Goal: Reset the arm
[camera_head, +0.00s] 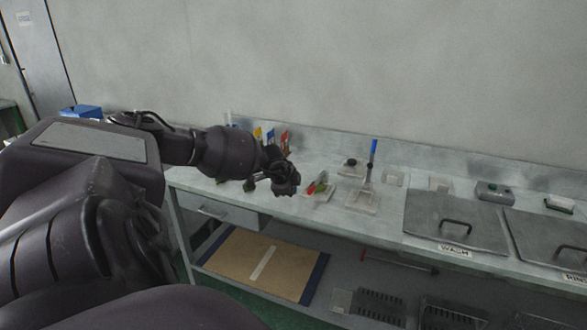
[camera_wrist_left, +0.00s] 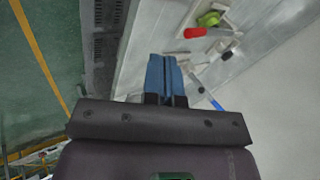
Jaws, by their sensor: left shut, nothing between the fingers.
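My left arm reaches in from the left in the head view, and its wrist end (camera_head: 284,180) is over the bench's front part. The fingers are not clear there. In the left wrist view my left gripper (camera_wrist_left: 166,58) shows two blue fingers pressed together, shut and empty. A red-handled item (camera_wrist_left: 195,32) and a green item (camera_wrist_left: 209,19) lie beyond the fingertips, apart from them. They show in the head view as a red and green group (camera_head: 318,185) just right of the wrist. My right gripper is not in view.
The metal bench (camera_head: 310,210) runs along the wall. A blue-topped upright stick (camera_head: 373,150) stands right of the wrist. Farther right are a lidded basin labelled WASH (camera_head: 455,220) and a second lid (camera_head: 550,240). A brown board (camera_head: 262,263) lies on the lower shelf.

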